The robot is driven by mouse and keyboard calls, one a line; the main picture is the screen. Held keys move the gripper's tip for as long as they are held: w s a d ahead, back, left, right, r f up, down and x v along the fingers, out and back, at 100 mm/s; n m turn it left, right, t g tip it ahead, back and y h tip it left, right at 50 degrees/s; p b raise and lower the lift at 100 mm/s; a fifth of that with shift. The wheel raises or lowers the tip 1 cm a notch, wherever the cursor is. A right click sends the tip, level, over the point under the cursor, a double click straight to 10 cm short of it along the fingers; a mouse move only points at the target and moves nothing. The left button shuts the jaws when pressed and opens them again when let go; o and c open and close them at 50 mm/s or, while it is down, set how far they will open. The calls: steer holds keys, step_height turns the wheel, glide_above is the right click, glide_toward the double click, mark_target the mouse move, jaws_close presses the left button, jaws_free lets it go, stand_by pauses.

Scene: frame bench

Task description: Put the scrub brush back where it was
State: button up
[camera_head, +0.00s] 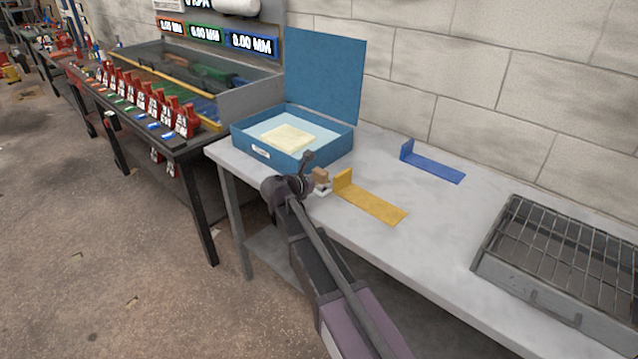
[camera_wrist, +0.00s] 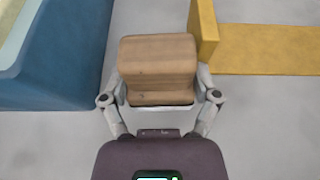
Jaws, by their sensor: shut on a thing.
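The scrub brush, a brown wooden block (camera_head: 320,176), is at the front left of the grey bench, and it also shows in the wrist view (camera_wrist: 158,62). My gripper (camera_wrist: 160,97) is shut on it, with one finger on each side. In the head view the gripper (camera_head: 312,184) is partly hidden behind my arm. The yellow L-shaped bracket (camera_head: 372,202) lies just right of the brush, its upright plate close beside the block; I cannot tell if they touch. The brush's underside is hidden, so I cannot tell whether it rests on the bench.
An open blue box (camera_head: 335,150) with a pale yellow block (camera_head: 287,138) inside stands left of the brush. A blue L-shaped bracket (camera_head: 434,166) lies towards the wall. A metal tray with a wire rack (camera_head: 570,258) is at the right. The bench (camera_head: 430,240) between is clear.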

steer(key=shift+f, duration=0.15)
steer(key=o, duration=1.1)
steer(key=shift+r, duration=0.3)
steer(key=p+v, duration=0.4)
steer(key=v, duration=0.8)
steer(key=shift+p, duration=0.3)
steer(key=shift+f, duration=0.1)
